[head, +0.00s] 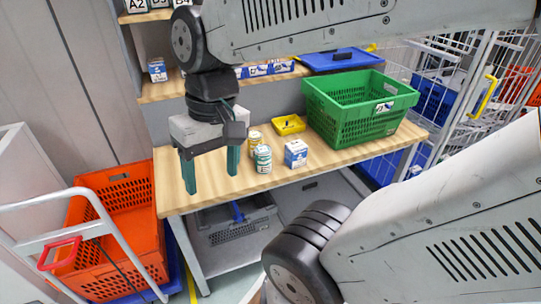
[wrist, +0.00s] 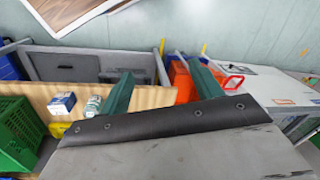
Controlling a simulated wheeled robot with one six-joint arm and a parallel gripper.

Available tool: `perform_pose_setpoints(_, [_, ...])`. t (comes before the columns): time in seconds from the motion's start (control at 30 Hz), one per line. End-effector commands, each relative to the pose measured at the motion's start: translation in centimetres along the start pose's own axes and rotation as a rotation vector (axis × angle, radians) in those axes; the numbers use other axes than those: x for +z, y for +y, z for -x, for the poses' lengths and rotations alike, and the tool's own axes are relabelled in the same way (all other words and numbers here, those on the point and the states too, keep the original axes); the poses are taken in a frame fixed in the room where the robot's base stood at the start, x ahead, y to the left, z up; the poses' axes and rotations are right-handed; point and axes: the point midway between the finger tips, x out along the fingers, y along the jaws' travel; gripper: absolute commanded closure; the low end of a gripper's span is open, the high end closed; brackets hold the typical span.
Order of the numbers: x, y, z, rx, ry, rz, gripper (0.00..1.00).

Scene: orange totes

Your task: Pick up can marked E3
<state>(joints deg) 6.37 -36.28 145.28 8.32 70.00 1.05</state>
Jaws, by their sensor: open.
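A white and green can (head: 263,158) stands upright on the wooden bench top (head: 205,205). A yellowish can (head: 255,138) stands just behind it, partly hidden. I cannot read an E3 mark on either can. My gripper (head: 212,180) is open and empty, pointing down over the bench to the left of the cans. In the wrist view, my gripper (wrist: 160,72) has its two green fingers spread wide, with the white and green can (wrist: 93,106) to the left of the left finger.
A blue and white carton (head: 296,154) stands right of the cans. A small yellow tray (head: 289,125) and a green basket (head: 345,125) are behind. An orange tote (head: 120,205) stands on the left, a grey crate (head: 230,230) below. Shelves rise behind the bench.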

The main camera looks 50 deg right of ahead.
Motion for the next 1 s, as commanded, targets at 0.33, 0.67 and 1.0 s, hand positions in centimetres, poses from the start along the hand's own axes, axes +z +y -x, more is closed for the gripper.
perform_pose_setpoints(0.33, [-10.5, 4.0, -4.6, -0.502, -0.215, -0.81, 0.35])
perform_pose_setpoints(0.67, [-19.1, 19.1, -10.7, -1.034, -0.243, -1.648, 0.35])
perform_pose_setpoints(1.0, [-18.1, 34.8, -18.0, -1.435, -0.16, -2.246, 0.35])
